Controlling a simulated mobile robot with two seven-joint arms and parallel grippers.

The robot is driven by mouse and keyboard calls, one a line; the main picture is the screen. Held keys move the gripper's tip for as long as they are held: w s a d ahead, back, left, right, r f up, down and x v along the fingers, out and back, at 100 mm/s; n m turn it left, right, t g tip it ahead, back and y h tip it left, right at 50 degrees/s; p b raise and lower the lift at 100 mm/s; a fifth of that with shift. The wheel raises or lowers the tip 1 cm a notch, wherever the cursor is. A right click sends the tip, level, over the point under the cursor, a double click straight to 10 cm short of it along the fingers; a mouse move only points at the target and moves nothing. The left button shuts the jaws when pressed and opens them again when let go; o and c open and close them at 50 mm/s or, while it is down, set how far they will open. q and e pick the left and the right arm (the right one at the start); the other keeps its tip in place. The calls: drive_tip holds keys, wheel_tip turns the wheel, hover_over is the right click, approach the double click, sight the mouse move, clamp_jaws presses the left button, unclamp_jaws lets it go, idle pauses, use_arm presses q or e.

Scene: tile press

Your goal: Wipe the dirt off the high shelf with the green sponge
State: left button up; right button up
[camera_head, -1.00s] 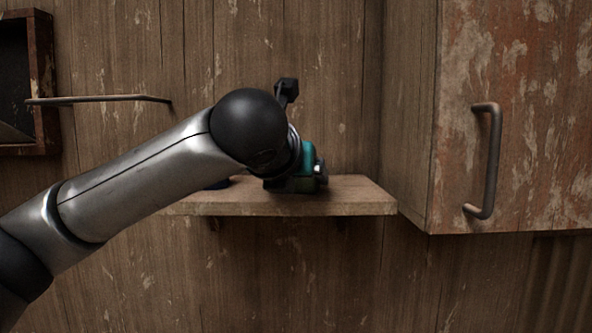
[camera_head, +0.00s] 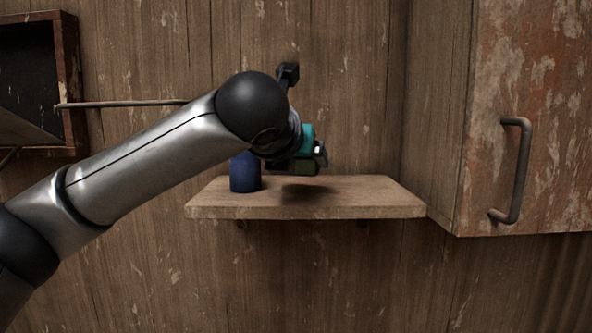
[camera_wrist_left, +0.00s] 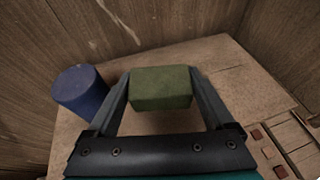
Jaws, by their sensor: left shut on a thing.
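The high shelf (camera_head: 370,205) is a wooden board on the plank wall, in the middle of the head view. My left gripper (camera_head: 308,165) is over the shelf, above its surface, with a shadow below it. In the left wrist view my left gripper (camera_wrist_left: 160,100) is shut on the green sponge (camera_wrist_left: 162,88), which sits between its two fingers. The sponge also shows small and dark in the head view (camera_head: 306,168). I cannot make out dirt on the visible part of the shelf. My right gripper is not in view.
A blue cylinder (camera_head: 245,174) stands on the shelf left of the gripper, also in the left wrist view (camera_wrist_left: 80,90). A rusty cabinet (camera_head: 530,90) with a handle (camera_head: 521,170) is at the right. An open wall box (camera_head: 35,80) is at the left.

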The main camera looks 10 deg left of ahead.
use_arm(q)
drive_tip(key=r, duration=0.2)
drive_tip(key=shift+s+a+r, duration=0.1)
drive_tip(key=shift+a+r, duration=0.1)
drive_tip(key=shift+r, duration=0.1)
drive_tip(key=shift+d+r, duration=0.1)
drive_tip(key=shift+r, duration=0.85)
